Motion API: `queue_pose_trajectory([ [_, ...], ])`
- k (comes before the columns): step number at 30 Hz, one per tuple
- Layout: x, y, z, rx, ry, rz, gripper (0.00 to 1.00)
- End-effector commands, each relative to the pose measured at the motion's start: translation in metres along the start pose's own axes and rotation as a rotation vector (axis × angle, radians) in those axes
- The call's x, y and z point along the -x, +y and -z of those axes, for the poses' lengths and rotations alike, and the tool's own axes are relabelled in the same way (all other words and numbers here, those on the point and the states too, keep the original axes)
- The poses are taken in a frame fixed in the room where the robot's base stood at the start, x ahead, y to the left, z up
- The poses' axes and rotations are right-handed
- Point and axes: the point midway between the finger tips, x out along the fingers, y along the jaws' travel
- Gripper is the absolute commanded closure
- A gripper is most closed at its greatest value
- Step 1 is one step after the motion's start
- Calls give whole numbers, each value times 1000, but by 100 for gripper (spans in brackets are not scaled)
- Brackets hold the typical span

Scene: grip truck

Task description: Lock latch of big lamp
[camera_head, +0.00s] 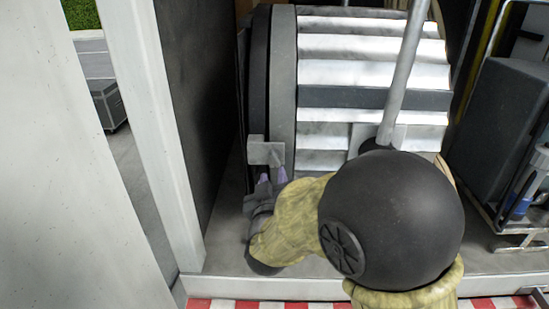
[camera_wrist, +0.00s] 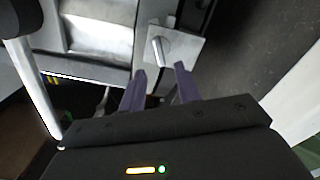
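The big lamp (camera_head: 370,75) is a large drum with pale ribbed panels and a dark rim on its left. Its latch (camera_head: 265,152) appears as a small grey plate low on that rim. In the wrist view, the latch plate (camera_wrist: 184,48) carries a small pale lever (camera_wrist: 159,48), and part of the lamp (camera_wrist: 95,35) shows to its left. My gripper (camera_head: 272,177) is just below the plate in the head view. Its two purple fingers are apart in the wrist view (camera_wrist: 160,72), with the lever just beyond their tips and nothing visible between them. Contact cannot be told.
A pale post (camera_head: 155,130) and a dark wall panel (camera_head: 200,100) stand left of the lamp. A grey pole (camera_head: 405,70) crosses in front of it. A dark case (camera_head: 508,125) on a metal frame stands at the right. Grey floor (camera_head: 225,235) is clear near the post.

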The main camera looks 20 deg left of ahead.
Motion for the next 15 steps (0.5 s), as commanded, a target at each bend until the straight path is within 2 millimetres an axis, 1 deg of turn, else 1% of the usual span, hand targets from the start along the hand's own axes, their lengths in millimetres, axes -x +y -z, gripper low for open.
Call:
queue_pose_trajectory([
  [1, -10, 2, 2, 2, -2, -2, 67],
  [3, -22, 2, 2, 2, -2, -2, 67],
  [9, -54, 2, 2, 1, 0, -1, 67],
  [12, -64, 1, 1, 1, -1, -1, 67],
  [15, -69, 1, 0, 1, 0, 0, 67],
])
